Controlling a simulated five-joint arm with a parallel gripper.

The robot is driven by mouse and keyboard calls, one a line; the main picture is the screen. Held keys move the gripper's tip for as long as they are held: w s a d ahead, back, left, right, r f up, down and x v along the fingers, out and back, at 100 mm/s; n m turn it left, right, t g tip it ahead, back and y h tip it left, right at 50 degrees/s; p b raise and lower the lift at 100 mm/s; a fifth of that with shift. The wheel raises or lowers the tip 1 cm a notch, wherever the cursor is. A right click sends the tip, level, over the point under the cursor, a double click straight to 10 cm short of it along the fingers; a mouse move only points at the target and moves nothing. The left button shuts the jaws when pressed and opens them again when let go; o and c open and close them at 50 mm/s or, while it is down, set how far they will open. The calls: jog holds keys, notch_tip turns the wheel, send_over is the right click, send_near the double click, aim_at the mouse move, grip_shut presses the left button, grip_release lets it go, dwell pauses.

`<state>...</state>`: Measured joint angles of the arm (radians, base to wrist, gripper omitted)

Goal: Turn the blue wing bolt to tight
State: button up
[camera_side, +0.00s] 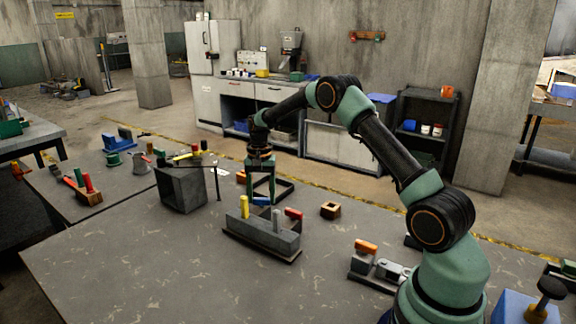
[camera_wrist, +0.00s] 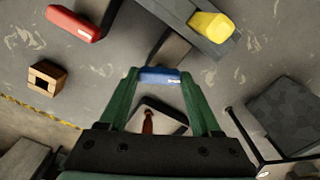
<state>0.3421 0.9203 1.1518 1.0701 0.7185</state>
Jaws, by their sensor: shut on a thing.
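The blue wing bolt (camera_side: 261,201) shows as a small blue bar between my gripper's fingertips, just behind the grey fixture (camera_side: 258,238). In the wrist view the blue wing bolt (camera_wrist: 160,75) spans the gap between the two green fingers. My gripper (camera_side: 262,198) points down and is shut on it; the wrist view also shows the gripper (camera_wrist: 159,74). The bolt's lower part and any tightness mark are hidden. A yellow handle (camera_side: 244,207) and a red handle (camera_side: 293,213) stand at the same fixture, with a grey post between them.
A dark box (camera_side: 182,188) stands left of my gripper, with a thin rod beside it. A small wooden block (camera_side: 331,210) lies to the right. A handle with an orange grip (camera_side: 366,246) stands at the front right. The table's front middle is clear.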

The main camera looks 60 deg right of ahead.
aim_at(262, 198)
jog(key=m, duration=0.5)
jog(key=shift+r+m, duration=0.15)
jog(key=shift+m, duration=0.15)
dwell(0.5)
jog(key=o, duration=1.4)
jog(key=shift+r, duration=6)
